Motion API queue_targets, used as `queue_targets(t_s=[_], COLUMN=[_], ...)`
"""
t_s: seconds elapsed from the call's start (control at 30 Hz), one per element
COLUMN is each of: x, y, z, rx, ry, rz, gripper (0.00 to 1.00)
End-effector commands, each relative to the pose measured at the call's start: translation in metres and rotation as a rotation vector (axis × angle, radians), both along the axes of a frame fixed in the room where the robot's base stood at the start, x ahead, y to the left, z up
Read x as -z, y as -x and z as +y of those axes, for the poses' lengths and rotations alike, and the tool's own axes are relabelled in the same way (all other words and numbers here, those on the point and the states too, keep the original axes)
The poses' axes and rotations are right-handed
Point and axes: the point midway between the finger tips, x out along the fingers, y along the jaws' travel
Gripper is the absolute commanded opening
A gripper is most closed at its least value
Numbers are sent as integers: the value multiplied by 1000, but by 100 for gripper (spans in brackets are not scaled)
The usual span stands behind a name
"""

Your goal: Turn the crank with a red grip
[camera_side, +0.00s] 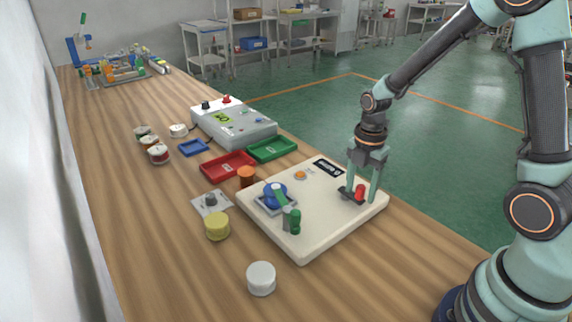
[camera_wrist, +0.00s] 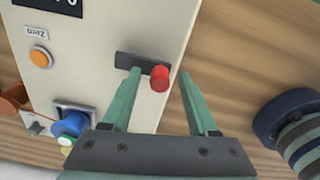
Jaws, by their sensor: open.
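The crank with a red grip (camera_side: 360,191) sits near the right corner of a cream panel (camera_side: 318,232). Its dark flat arm (camera_wrist: 128,60) and upright red grip (camera_wrist: 160,79) show in the wrist view. My gripper (camera_side: 361,197) points down over this crank and is open. In the wrist view its two fingers (camera_wrist: 160,72) stand on either side of the red grip, with gaps on both sides. I cannot tell whether the fingertips touch the panel.
An orange button (camera_side: 300,175) lies between. Red (camera_side: 228,166) and green (camera_side: 272,149) trays and a grey box (camera_side: 240,127) stand behind.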

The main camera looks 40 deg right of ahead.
Motion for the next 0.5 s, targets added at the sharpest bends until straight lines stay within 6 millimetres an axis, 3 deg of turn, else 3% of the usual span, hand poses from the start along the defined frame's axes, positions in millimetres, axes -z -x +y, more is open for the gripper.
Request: queue_targets(t_s=[0.27, 0.3, 0.43, 0.47, 0.5], x=[2, 2, 2, 2, 2], y=[0, 0, 0, 0, 0], z=[0, 0, 0, 0, 0], rx=[0, 0, 0, 0, 0], ry=[0, 0, 0, 0, 0], rz=[-1, 0, 0, 0, 0], gripper=[60, 56, 6, 0, 0])
